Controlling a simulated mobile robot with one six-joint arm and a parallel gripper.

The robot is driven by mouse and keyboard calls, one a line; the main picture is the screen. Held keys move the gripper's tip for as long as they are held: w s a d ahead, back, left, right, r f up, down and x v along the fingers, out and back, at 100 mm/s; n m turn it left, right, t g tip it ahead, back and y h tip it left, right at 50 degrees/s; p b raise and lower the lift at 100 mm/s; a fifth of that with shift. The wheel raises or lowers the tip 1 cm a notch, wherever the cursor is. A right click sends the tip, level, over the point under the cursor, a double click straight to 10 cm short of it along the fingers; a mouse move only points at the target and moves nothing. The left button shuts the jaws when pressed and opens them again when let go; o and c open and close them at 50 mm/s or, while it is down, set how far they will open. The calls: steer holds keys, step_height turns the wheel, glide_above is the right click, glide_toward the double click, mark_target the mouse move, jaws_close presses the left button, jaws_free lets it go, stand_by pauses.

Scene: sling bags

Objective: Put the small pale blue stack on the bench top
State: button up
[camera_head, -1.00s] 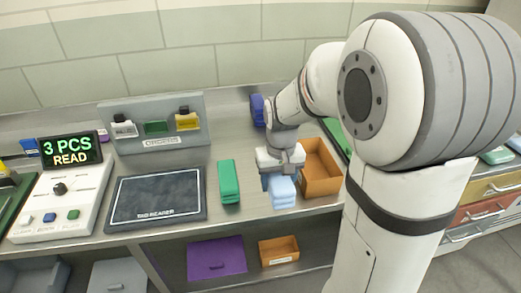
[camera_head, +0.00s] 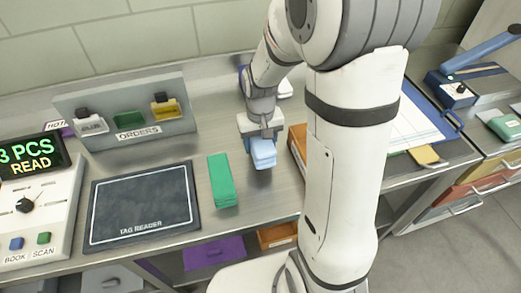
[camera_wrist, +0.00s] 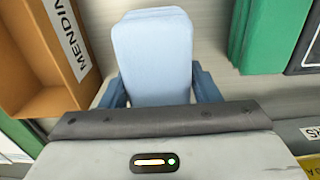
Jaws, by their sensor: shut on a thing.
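The small pale blue stack (camera_head: 263,152) is between the fingers of my gripper (camera_head: 262,146), over the bench top (camera_head: 240,222) in the head view. In the wrist view the pale blue stack (camera_wrist: 152,58) fills the space between the two blue fingers of my gripper (camera_wrist: 158,85). The gripper is shut on it. I cannot tell whether the stack's underside touches the bench top. A green stack (camera_head: 221,181) stands to its left, apart from it, and shows at upper right in the wrist view (camera_wrist: 267,35).
The dark tag reader pad (camera_head: 143,207) lies left of the green stack. An orange bin labelled MENDING (camera_wrist: 38,60) is close beside the pale blue stack and partly behind my arm in the head view (camera_head: 297,143). Bare bench shows in front of the stack.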

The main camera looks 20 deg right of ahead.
steer(key=shift+s+f, duration=0.1)
steer(key=shift+f, duration=2)
steer(key=shift+f, duration=0.1)
steer(key=o, duration=0.6)
steer(key=shift+f, duration=0.1)
steer(key=o, duration=0.5)
step_height(320, 180, up, 12)
steer(key=shift+r, duration=0.25)
steer(key=s+r+t, duration=0.1)
steer(key=s+r, duration=0.1)
steer(key=s, duration=0.2)
steer(key=s+r+t, duration=0.1)
steer(key=s+r, duration=0.1)
steer(key=s, duration=0.3)
steer(key=s+r+t, duration=0.1)
steer(key=s+r, duration=0.1)
steer(key=s, duration=0.3)
steer(key=shift+s+d, duration=0.1)
steer(key=shift+d, duration=0.25)
